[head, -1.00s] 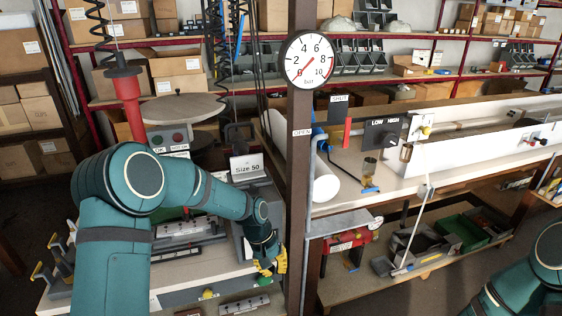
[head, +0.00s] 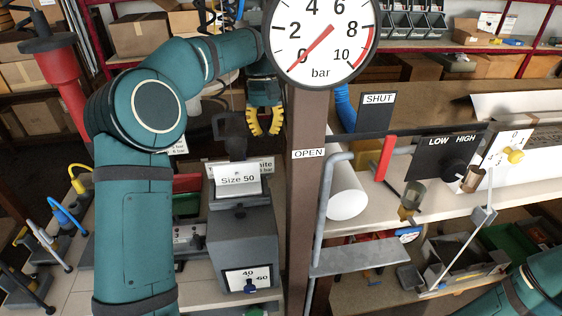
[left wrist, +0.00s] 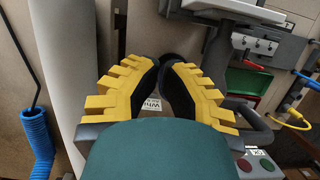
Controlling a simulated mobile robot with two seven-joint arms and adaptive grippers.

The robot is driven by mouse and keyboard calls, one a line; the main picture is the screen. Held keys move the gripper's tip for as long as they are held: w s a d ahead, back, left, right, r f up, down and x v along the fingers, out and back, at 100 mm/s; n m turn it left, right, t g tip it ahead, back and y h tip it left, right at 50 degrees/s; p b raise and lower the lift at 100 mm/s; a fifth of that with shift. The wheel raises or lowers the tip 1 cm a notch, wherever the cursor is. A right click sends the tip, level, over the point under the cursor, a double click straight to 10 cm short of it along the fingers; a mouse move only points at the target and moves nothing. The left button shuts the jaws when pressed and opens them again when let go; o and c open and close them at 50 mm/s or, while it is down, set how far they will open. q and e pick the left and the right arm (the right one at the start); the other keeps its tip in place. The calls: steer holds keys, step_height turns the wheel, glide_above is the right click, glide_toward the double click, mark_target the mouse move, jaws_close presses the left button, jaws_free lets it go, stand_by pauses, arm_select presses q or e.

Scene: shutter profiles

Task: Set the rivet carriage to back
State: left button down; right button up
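No part is marked as the rivet carriage, so I cannot tell for sure which it is. A grey block (head: 242,245) with a "Size 50" sign (head: 239,181) and a "40 60" plate (head: 247,277) stands on the bench left of the post. A black upright handle (head: 232,128) rises behind the sign. My left gripper (head: 264,132) hangs fingers down, right of this handle and beside the post. Its yellow fingers are apart with nothing seen held; the gap also shows in the left wrist view (left wrist: 163,68). My right gripper is out of view.
A brown post (head: 307,200) with a bar gauge (head: 320,40) stands close right of my left gripper. Blue and yellow hooked handles (head: 66,212) stand at the left. A white cylinder (head: 347,200) and LOW/HIGH panel (head: 450,152) are right of the post.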

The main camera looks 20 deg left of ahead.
mark_target(240, 198)
arm_select(q)
steer(key=b+x, duration=0.3)
steer(key=x, duration=0.7)
steer(key=shift+s+d+r, duration=0.1)
steer(key=shift+s, duration=0.1)
steer(key=shift+s+d, duration=0.5)
steer(key=shift+s, duration=0.3)
steer(key=shift+s+d, duration=0.45)
steer(key=shift+s, duration=0.35)
steer(key=shift+s+d, duration=0.5)
steer(key=shift+s, duration=0.3)
